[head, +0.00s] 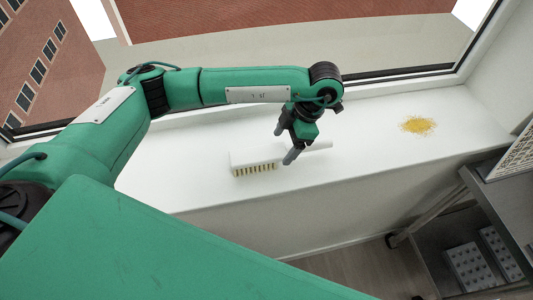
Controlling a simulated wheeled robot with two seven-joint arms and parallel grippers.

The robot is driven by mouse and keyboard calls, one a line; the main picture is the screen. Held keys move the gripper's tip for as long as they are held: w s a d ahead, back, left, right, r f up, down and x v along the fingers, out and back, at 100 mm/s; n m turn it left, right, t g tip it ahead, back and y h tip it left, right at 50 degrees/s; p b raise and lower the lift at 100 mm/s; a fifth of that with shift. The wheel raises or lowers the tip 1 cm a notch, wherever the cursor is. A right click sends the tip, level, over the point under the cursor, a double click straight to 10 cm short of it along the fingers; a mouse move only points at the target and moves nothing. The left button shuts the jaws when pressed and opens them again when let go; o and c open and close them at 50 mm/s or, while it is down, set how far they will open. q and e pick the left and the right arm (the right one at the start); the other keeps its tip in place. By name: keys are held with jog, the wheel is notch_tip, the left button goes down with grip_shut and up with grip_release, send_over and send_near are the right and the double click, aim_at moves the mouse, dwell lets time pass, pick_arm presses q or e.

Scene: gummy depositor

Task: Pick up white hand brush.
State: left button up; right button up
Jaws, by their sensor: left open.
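The white hand brush (252,159) lies on the white windowsill, its pale bristles facing the front edge and its handle reaching to the right. My left gripper (284,146) is open and hangs over the brush, near where the head meets the handle. Its fingers cover part of the brush. I cannot tell whether they touch it. My right gripper is not in view.
A patch of yellow crumbs (418,125) lies on the windowsill (370,150) to the right. The window frame runs behind the sill. At the lower right stands a grey metal rack (440,240) with grey patterned blocks (468,266) on it. The sill between brush and crumbs is clear.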

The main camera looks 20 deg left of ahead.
aim_at(276, 150)
pick_arm(q)
jog(key=a+f+p, duration=0.1)
jog(key=s+a+f, duration=0.1)
jog(key=shift+f+p, duration=0.4)
jog(key=shift+a+f, duration=0.1)
jog(key=shift+f, duration=0.55)
jog(key=c, duration=1.2)
jog(key=shift+r+b, duration=1.75)
jog(key=shift+r, duration=8.25)
